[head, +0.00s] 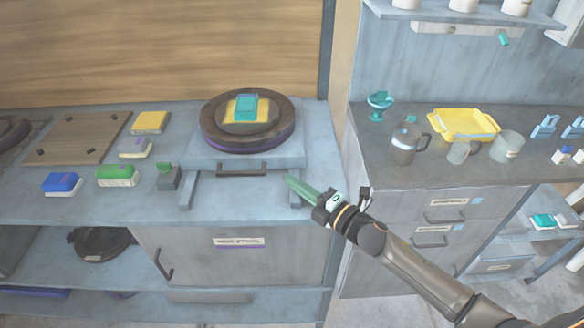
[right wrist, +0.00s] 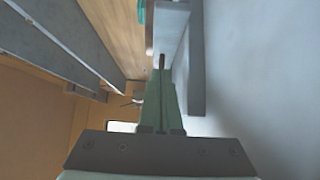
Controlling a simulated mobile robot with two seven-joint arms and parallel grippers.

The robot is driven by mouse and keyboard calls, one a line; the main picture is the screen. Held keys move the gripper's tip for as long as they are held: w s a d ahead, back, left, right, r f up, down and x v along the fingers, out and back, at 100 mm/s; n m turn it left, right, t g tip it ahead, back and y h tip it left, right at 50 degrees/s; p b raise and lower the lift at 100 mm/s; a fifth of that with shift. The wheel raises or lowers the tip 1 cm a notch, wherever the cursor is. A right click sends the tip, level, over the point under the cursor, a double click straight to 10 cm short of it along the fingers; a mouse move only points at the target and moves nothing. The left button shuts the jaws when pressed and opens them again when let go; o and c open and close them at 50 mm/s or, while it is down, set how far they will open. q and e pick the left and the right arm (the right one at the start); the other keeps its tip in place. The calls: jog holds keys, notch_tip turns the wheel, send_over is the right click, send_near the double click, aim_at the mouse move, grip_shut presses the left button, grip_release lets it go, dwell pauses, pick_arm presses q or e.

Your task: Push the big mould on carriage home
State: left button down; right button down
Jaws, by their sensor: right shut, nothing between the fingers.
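The big mould (head: 218,132), a round dark dish with a purplish lower edge, sits on the grey carriage (head: 203,154) on the worktop in the head view. A yellow piece (head: 232,111) with a teal block (head: 246,107) on it lies in the mould's middle. A dark handle (head: 243,171) is on the carriage's front. My right gripper (head: 287,180) is shut and empty, its green fingers pointing left near the carriage's front right corner. In the right wrist view the shut fingers (right wrist: 161,70) lie close to grey edges; I cannot tell whether they touch. My left gripper is not in view.
Two grey rails (head: 186,191) stick out below the carriage. A cabinet (head: 420,205) with cups stands to the right.

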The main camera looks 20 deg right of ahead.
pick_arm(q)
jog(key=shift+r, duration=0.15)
pick_arm(e)
jog(key=shift+w+d, duration=0.2)
jog(key=shift+w, duration=1)
jog(key=shift+w+d, duration=0.15)
jog(key=shift+w, duration=1)
